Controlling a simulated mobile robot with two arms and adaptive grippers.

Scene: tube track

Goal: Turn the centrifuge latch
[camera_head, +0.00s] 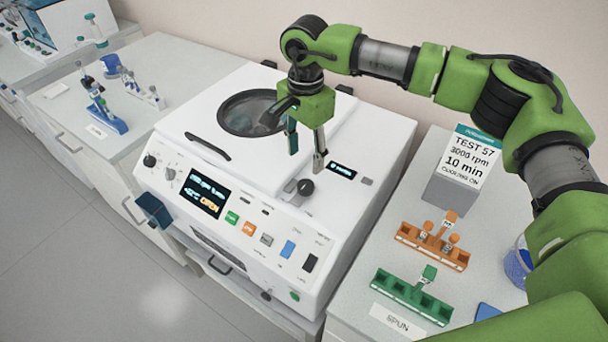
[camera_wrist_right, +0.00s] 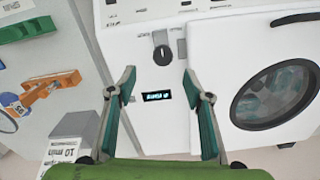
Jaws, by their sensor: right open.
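The white centrifuge (camera_head: 330,225) stands on the bench with its lid down. The lid has a round dark window (camera_head: 250,112), which also shows in the wrist view (camera_wrist_right: 275,95). The latch (camera_head: 305,187) is a small dark knob on a grey plate at the lid's front right corner. In the wrist view the latch (camera_wrist_right: 162,53) lies just beyond the fingertips, between their lines. My right gripper (camera_head: 306,152) is open and empty, pointing down above the machine top near the latch, apparently apart from it. In the wrist view its fingers (camera_wrist_right: 159,78) are spread wide. My left gripper is out of view.
A small display (camera_head: 342,170) sits beside the latch. An orange tube rack (camera_head: 433,247), a green rack (camera_head: 411,297) and a test sign (camera_head: 468,155) stand on the right bench. Blue racks (camera_head: 106,118) stand at left. A dark blue box (camera_head: 152,210) is at the machine's left edge.

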